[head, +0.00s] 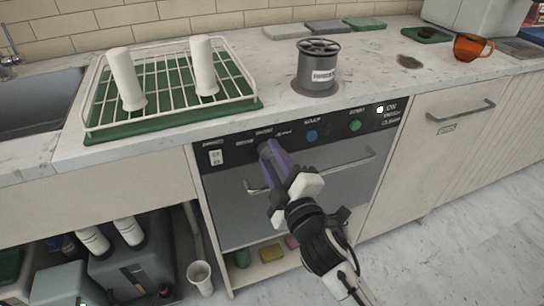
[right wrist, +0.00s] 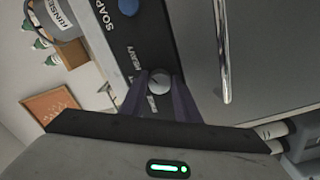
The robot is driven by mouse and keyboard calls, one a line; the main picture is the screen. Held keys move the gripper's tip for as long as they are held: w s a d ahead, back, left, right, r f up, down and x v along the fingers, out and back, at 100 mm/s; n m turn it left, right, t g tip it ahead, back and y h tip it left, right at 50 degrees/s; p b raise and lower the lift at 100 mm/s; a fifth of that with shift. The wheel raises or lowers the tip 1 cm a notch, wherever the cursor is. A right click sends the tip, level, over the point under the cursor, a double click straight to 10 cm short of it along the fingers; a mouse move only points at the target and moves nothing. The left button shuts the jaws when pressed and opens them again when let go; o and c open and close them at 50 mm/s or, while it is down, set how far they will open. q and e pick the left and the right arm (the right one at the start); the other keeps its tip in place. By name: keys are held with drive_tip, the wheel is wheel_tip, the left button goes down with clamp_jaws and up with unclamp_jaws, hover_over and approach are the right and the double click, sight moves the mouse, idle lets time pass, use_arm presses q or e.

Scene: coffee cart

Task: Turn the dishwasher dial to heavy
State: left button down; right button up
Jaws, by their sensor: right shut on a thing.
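The dishwasher (head: 232,212) is built in under the counter, with a black control panel (head: 333,132) along its top edge. My right gripper (head: 266,150) reaches the panel from below and hides the dial in the head view. In the right wrist view the round, light grey dial (right wrist: 160,81) sits between the two purple fingers of my right gripper (right wrist: 158,90), which is shut on it. White lettering reading HEAVY shows beside the dial in that view. A dark line crosses the dial's face, but I cannot tell exactly which setting it points at. My left gripper is not in view.
A blue button (head: 311,135), a green button (head: 355,126) and a white rocker switch (head: 215,157) share the panel. The door's bar handle (head: 340,166) runs just below. A dish rack (head: 247,94) and a grey canister (head: 319,72) stand on the counter above.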

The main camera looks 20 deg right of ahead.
idle(0.3)
drive_tip(key=o, duration=1)
drive_tip(key=shift+o, duration=0.2)
